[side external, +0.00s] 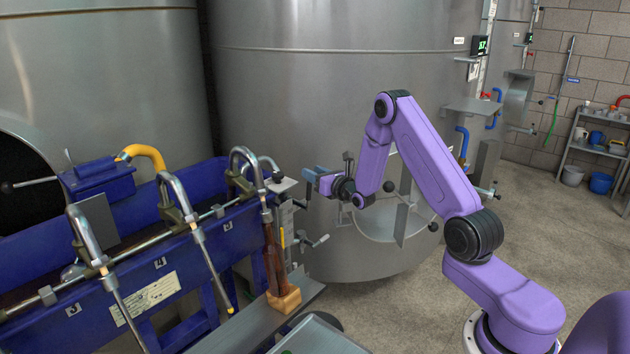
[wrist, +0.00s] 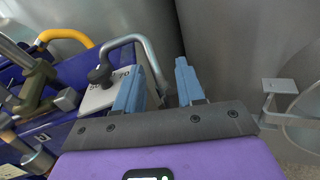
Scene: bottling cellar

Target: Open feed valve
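My gripper (side external: 318,180) is at the right end of the blue filling machine, close to a pale plate (side external: 283,186). In the wrist view, the two blue fingers of my gripper (wrist: 160,78) stand apart with nothing clearly held between them. The pale plate (wrist: 98,98) lies left of the fingers, with dark lettering partly hidden by the left finger. A dark knob or lever (wrist: 100,76) sits on it beside a bent metal pipe (wrist: 134,40). It may be the feed valve; I cannot read the label. The fingers appear apart from it.
The blue filling machine (side external: 205,237) carries several curved spouts, and a yellow hose (side external: 143,152) enters it. A steel tank (side external: 330,90) stands close behind my gripper. Floor at right is clear.

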